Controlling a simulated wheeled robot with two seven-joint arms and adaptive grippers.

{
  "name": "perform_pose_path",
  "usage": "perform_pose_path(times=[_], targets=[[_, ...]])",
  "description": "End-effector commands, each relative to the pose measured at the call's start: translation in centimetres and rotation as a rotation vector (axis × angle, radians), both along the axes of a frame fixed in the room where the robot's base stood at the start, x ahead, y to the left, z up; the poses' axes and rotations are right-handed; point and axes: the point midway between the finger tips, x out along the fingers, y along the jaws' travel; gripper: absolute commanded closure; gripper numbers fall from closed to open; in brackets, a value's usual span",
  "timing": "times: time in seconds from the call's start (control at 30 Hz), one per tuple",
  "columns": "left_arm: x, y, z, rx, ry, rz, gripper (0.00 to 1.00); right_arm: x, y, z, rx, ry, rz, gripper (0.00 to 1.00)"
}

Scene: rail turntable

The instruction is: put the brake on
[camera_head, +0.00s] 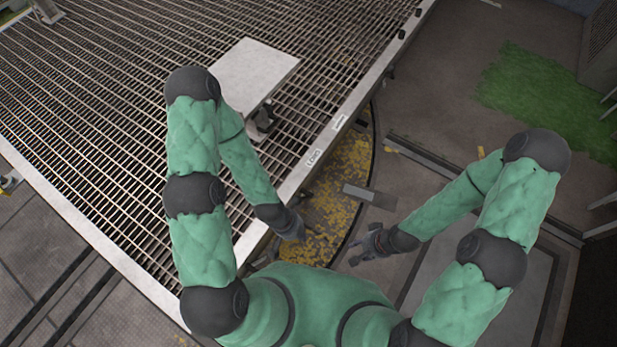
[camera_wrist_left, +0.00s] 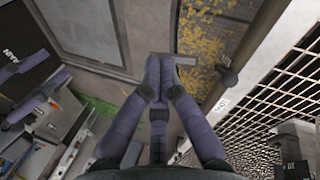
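I cannot make out for sure which part is the brake. A dark knob or handle end (camera_wrist_left: 225,77) sticks out beside the deck edge in the left wrist view. White labels (camera_head: 314,158) with small dark lettering are on the deck's pale edge; one also shows in the wrist view (camera_wrist_left: 222,103). My left gripper (camera_head: 296,232) hangs just outside that edge, nearer me than the labels. Its fingers meet at the tips in the wrist view (camera_wrist_left: 160,72), with nothing seen between them.
The slatted turntable deck (camera_head: 100,130) fills the left. A pale flat panel (camera_head: 252,72) stands over it on a dark post (camera_head: 262,122). Yellow leaves (camera_head: 335,195) lie in the curved pit beside the deck. A short grey bar (camera_head: 368,196) crosses the pit rim. Floor (camera_head: 440,100) at right is open.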

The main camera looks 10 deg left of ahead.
Motion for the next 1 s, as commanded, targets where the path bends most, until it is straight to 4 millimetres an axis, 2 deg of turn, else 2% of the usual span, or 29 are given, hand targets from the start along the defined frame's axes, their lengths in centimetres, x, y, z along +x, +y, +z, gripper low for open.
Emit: perform_pose_path(times=[0.27, 0.3, 0.33, 0.47, 0.57, 0.73, 0.87, 1.0], targets=[[-0.1, 0.0, 0.0, 0.000, 0.001, 0.000, 1.00, -0.1, 0.0, 0.0, 0.000, 0.002, 0.001, 0.61], [-0.1, 0.0, 0.0, 0.000, 0.001, 0.000, 1.00, -0.1, 0.0, 0.0, 0.000, 0.002, 0.001, 0.54], [0.0, 0.0, 0.0, -0.001, 0.000, -0.001, 1.00, -0.1, 0.0, 0.0, 0.000, 0.002, 0.001, 0.54], [1.4, -0.5, -0.5, -0.013, -0.002, -0.031, 1.00, 0.0, 0.0, 0.0, 0.000, 0.001, 0.000, 0.54], [3.8, -1.4, -1.3, -0.029, -0.003, -0.096, 1.00, 0.0, 0.0, 0.0, 0.000, 0.001, 0.000, 0.54], [9.7, -2.3, -3.0, -0.008, 0.009, -0.270, 1.00, 0.0, 0.0, 0.1, 0.000, 0.001, 0.000, 0.54], [14.5, -1.7, -3.7, 0.073, 0.022, -0.401, 1.00, 0.0, 0.0, 0.2, 0.000, 0.000, 0.000, 0.54], [19.5, -0.1, -3.7, 0.200, 0.034, -0.500, 1.00, 0.0, 0.0, 0.2, 0.000, 0.000, 0.000, 0.54]])
